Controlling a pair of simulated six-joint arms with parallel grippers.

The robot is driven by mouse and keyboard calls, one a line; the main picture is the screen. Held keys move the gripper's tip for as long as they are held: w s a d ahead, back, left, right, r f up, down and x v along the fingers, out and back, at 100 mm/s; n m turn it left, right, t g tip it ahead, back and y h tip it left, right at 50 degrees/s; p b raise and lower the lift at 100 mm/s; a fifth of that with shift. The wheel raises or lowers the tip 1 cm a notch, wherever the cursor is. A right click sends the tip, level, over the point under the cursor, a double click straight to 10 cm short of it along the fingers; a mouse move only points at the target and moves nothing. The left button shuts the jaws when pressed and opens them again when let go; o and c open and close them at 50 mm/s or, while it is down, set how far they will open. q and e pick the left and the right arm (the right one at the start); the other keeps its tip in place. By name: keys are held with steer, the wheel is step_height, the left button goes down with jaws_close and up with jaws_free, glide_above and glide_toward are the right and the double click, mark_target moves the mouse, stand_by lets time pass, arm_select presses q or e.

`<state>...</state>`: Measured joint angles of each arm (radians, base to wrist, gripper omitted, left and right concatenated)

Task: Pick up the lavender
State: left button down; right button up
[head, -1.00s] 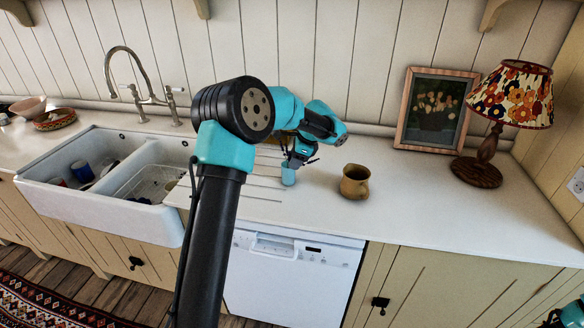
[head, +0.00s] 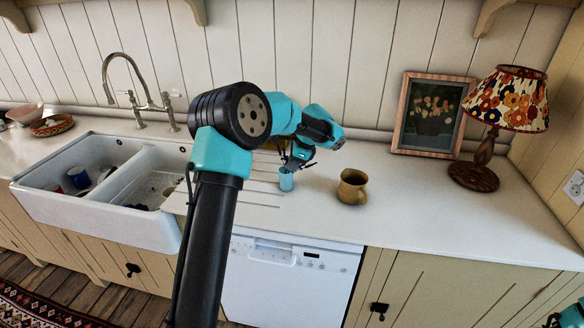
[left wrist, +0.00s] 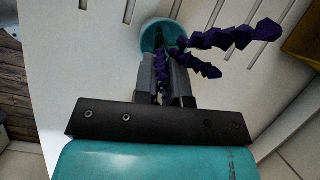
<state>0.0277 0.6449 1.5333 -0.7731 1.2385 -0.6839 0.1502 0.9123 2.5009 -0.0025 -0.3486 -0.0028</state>
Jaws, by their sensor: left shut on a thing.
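The lavender shows in the left wrist view as dark purple sprigs (left wrist: 215,40). Some fan out to the right and one runs down between my fingers. My left gripper (left wrist: 168,82) is shut on the lavender, just over a small light-blue cup (left wrist: 150,36). In the head view my left gripper (head: 293,164) is low over the counter, directly above the light-blue cup (head: 286,182). The lavender is too small and dark to make out there. The stem ends are hidden, so I cannot tell whether they are inside the cup.
A brown mug (head: 352,187) stands just right of the cup. A framed picture (head: 430,114) and a flowered lamp (head: 484,150) stand farther right. A white double sink (head: 100,215) with dishes is on the left. The white counter (head: 440,215) right of the mug is clear.

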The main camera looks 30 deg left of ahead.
arm_select(q)
step_height(320, 180, up, 10)
steer(key=shift+f, duration=0.25)
stand_by(0.6)
